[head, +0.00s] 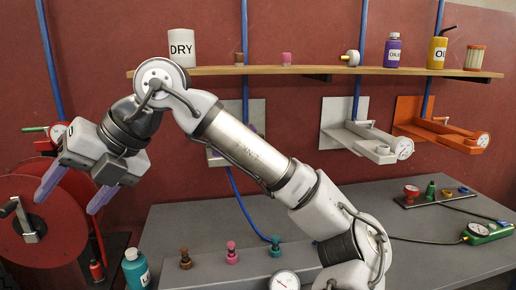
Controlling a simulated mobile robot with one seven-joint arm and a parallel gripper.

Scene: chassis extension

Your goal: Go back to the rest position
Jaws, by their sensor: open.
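My gripper (73,197) is at the left of the head view, in front of the red hose reel. Its two purple-grey fingers point down and left and stand apart, with nothing between them. My arm rises from the lower right, bends at the top near the shelf and comes down to the gripper. It hides part of the wall, the shelf edge and a grey bracket behind it.
A grey bench (410,235) fills the lower right. A wooden shelf (260,70) holds a white DRY canister (181,48) and several bottles. The red reel (45,230) stands left. A teal bottle (136,268) and small knobbed fittings stand below my arm. Grey (365,140) and orange (445,133) wall brackets stick out right.

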